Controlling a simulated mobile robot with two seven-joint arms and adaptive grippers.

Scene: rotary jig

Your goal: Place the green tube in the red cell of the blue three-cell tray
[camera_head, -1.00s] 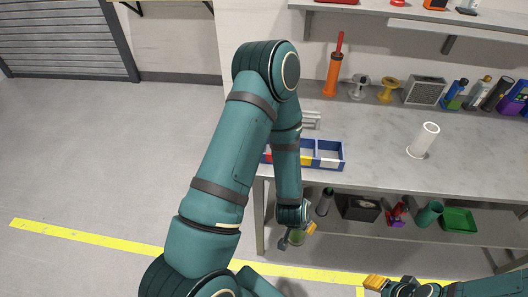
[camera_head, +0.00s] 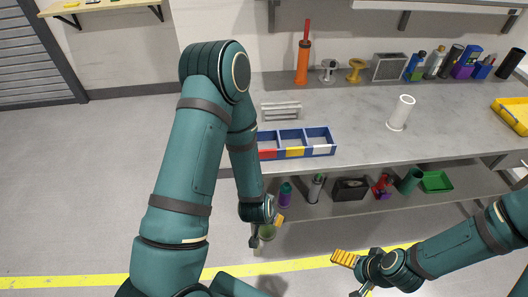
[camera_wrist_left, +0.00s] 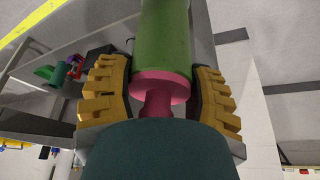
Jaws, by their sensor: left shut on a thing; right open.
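The green tube (camera_wrist_left: 162,45), with a pink-red end and stem, sits between the yellow-padded fingers of my left gripper (camera_wrist_left: 162,95) in the left wrist view. In the head view my left gripper (camera_head: 266,228) hangs low, in front of the bench and below its top; the tube is small and partly hidden there. The blue three-cell tray (camera_head: 333,147) stands at the bench's front edge, its cells marked red, yellow and white from left to right. My left forearm partly covers the red cell's side (camera_head: 267,155). My right gripper (camera_head: 352,272) is open and empty at the lower right.
A white open cylinder (camera_head: 401,113) stands right of the tray, and a white rack (camera_head: 281,111) behind it. Bottles and spools line the back. The bench top (camera_head: 365,135) between tray and cylinder is clear. A lower shelf (camera_head: 350,202) holds several items.

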